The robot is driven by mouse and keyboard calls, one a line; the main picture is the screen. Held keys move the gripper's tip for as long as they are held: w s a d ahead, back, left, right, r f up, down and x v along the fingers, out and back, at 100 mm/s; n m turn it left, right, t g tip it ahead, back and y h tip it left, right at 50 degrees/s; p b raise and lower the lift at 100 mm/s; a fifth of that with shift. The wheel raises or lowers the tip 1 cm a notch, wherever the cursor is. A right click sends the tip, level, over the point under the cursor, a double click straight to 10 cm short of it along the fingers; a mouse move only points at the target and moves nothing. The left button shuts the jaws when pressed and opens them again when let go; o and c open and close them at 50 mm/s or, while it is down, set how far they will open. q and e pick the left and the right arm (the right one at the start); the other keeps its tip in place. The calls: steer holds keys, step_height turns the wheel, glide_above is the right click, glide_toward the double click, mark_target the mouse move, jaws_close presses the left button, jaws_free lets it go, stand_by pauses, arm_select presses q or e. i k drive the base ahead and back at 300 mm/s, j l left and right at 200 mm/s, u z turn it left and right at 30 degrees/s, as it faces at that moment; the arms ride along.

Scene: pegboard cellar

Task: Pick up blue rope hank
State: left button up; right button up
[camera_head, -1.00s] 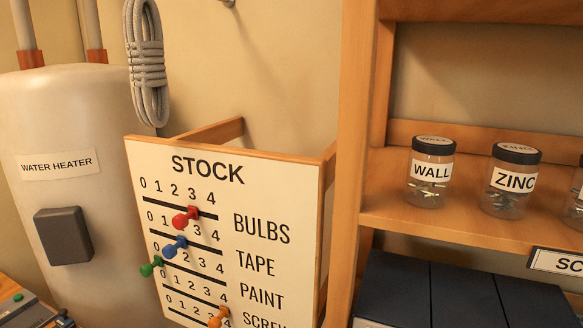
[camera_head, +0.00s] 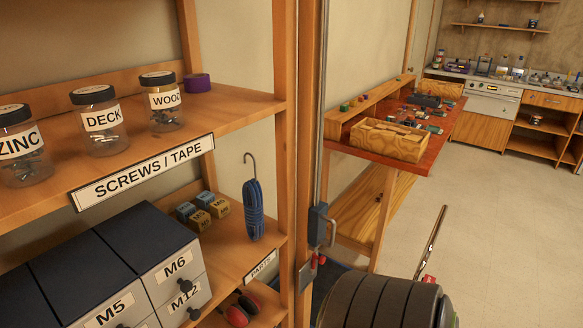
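The blue rope hank (camera_head: 253,210) is a tall, narrow bundle of coiled blue cord in the open shelf unit, left of centre in the head view. It is upright near the right end of the lower shelf (camera_head: 228,262), with a thin metal hook (camera_head: 251,160) rising from its top. I cannot tell whether it hangs or rests on the shelf. Neither of my grippers shows in this view.
Small labelled boxes (camera_head: 203,208) and dark drawers (camera_head: 150,245) are left of the hank; jars (camera_head: 99,121) stand above. The shelf's right post (camera_head: 285,130) is close by. Open floor (camera_head: 500,230) lies right.

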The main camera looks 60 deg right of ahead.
mark_target(253, 194)
steer(key=z, duration=1.65)
